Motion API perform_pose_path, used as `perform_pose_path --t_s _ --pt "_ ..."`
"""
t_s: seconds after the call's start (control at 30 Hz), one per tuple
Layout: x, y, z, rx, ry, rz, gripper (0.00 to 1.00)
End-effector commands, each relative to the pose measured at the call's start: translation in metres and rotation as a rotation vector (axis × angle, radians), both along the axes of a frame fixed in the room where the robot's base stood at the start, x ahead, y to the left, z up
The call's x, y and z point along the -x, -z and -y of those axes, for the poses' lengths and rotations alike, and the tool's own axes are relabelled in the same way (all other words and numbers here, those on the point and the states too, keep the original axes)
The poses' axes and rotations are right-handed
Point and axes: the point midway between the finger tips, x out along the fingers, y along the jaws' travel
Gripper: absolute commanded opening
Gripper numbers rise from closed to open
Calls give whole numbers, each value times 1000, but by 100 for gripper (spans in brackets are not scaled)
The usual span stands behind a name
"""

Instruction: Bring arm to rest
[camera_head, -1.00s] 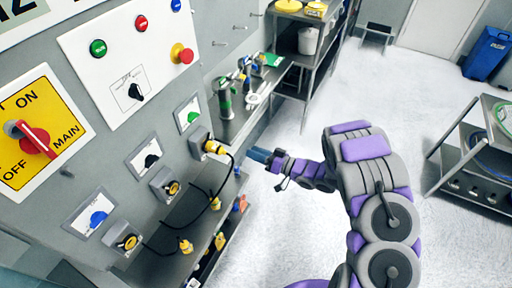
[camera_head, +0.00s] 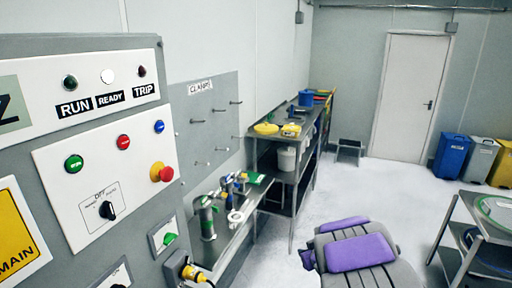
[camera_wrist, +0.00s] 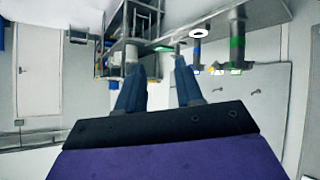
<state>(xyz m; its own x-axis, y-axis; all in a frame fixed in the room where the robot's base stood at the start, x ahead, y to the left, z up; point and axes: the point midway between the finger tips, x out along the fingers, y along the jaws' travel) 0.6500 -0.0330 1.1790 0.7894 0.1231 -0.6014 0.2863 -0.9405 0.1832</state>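My arm (camera_head: 360,255), purple and grey, shows at the bottom of the head view, right of the control panel and over the pale floor. Only its upper links show clearly; my gripper's fingers cannot be made out there. In the wrist view my gripper (camera_wrist: 157,88) has two blue fingers standing apart with a gap between them. Nothing is held between them. The wrist view looks upside down, with the shelving and green-banded fitting hanging from above.
The control panel (camera_head: 105,190) with buttons and a selector fills the left. A bench with a green-banded cylinder (camera_head: 207,222) and a metal shelf (camera_head: 270,190) stand along the wall. A metal cart (camera_head: 455,235) is at right. Blue bin (camera_head: 450,158) and door (camera_head: 402,100) are far; floor between is clear.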

Motion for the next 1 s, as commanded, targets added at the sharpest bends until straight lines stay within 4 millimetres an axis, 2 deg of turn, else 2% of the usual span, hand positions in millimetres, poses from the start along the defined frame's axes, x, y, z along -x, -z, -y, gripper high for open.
perform_pose_path --t_s 0.1,0.2,0.33,0.47,0.67,0.9,1.0 --pt "25 -16 33 84 134 -47 36" --pt "56 -25 56 133 243 -112 36" --pt "104 -32 73 165 361 -213 36" --pt "162 -33 78 167 455 -339 36" --pt "262 -24 60 126 523 -567 36" --pt "386 -9 10 45 479 -866 36" --pt "427 -6 -10 21 434 -966 36"
